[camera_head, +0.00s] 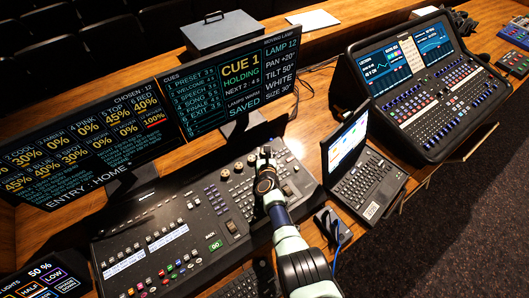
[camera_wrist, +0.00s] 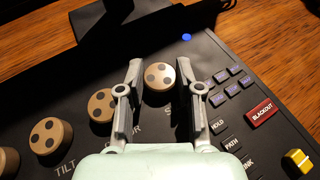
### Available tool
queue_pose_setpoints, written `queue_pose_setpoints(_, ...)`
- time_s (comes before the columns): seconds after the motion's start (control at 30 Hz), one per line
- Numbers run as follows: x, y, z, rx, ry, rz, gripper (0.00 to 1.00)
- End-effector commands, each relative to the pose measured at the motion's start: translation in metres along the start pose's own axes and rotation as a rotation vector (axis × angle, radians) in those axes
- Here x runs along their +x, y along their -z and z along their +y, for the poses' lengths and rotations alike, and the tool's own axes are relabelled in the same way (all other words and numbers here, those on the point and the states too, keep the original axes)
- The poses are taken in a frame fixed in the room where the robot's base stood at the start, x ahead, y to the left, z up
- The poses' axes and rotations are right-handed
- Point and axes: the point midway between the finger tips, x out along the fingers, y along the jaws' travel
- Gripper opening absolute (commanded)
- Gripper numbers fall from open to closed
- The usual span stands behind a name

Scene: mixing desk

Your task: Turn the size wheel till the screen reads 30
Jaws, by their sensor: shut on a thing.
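The size wheel (camera_wrist: 161,79) is a round tan knob with dark dots on its top. Its label is mostly hidden; only an "S" shows. My gripper (camera_wrist: 159,70) has one finger on each side of this wheel and is shut on it. In the head view my gripper (camera_head: 265,155) is over the upper right part of the lighting desk (camera_head: 205,215) and hides the wheel. The right-hand screen (camera_head: 231,77) shows SIZE 30° at the bottom of its right column, below LAMP 12, PAN +20°, TILT 50° and WHITE.
Similar tan wheels, such as the nearest one (camera_wrist: 102,105) and the one labelled TILT (camera_wrist: 50,135), stand in a row to the left. Small buttons and a red BLACKOUT key (camera_wrist: 262,112) lie to the right. A laptop (camera_head: 365,170) stands right of my arm.

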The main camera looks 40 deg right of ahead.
Motion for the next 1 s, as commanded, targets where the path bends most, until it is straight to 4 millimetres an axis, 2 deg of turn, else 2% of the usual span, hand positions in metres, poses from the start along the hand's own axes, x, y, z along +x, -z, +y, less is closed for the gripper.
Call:
queue_pose_setpoints(0.07,0.0,0.0,0.0,-0.001,0.0,0.0,0.0)
queue_pose_setpoints(0.1,0.0,0.0,0.0,-0.001,-0.001,-0.001,0.42)
queue_pose_setpoints(0.13,0.0,-0.001,0.0,-0.001,-0.001,-0.001,0.46)
queue_pose_setpoints(0.63,0.001,0.001,-0.001,-0.006,-0.018,-0.002,0.46)
queue_pose_setpoints(1.0,0.007,0.009,-0.006,-0.132,-0.319,-0.004,0.46)
